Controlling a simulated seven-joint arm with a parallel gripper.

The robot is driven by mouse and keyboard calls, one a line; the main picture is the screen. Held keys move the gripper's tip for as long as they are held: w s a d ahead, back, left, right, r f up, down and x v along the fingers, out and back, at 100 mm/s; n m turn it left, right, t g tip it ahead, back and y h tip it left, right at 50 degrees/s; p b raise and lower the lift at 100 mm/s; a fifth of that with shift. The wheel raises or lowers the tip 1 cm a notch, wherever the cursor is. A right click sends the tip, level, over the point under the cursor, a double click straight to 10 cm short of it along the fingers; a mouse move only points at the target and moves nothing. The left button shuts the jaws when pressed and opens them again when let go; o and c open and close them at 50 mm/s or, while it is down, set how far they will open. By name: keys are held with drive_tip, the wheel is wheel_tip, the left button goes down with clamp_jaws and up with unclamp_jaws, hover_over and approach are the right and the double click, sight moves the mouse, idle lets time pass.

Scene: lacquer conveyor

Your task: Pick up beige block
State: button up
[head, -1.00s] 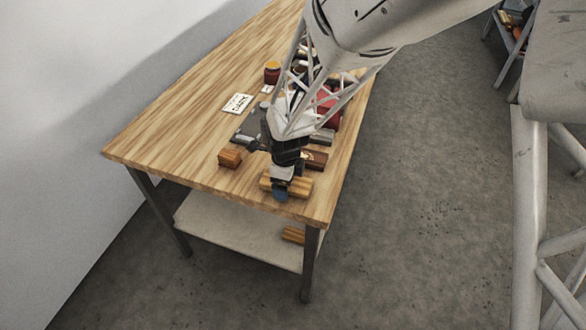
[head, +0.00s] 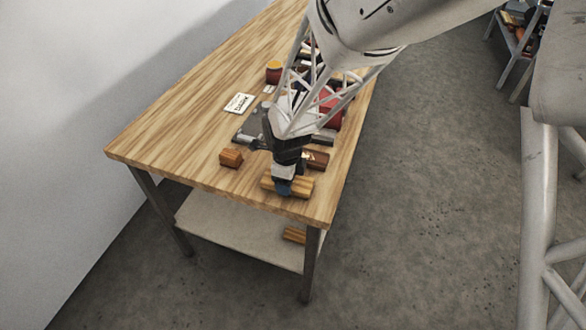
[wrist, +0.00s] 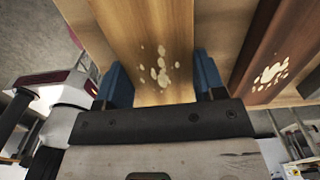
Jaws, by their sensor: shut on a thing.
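The beige block (head: 301,187) is a long, light wooden block lying near the front edge of the wooden table. My gripper (head: 283,186) is down on it from above in the head view and covers its middle. In the wrist view the block (wrist: 160,45) is tan with pale speckles. There it fills the space between the blue fingertips of my gripper (wrist: 161,85), one on each side. My gripper is shut on the block. I cannot tell whether the block is clear of the table.
A dark brown block (head: 317,159) lies just behind and also shows in the wrist view (wrist: 270,65). A small orange-brown block (head: 230,158) lies to the left. A white card (head: 238,103) and a red-brown jar (head: 273,72) stand farther back. The table's left side (head: 165,125) is clear.

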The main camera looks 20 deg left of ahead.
drive_tip(key=shift+r, duration=0.65)
wheel_tip(320, 180, up, 2)
drive_tip(key=shift+s+d, duration=0.1)
drive_tip(key=s+d+r, duration=0.1)
drive_tip(key=s+d, duration=0.9)
drive_tip(key=s, duration=0.2)
drive_tip(key=shift+r, duration=0.1)
idle(0.3)
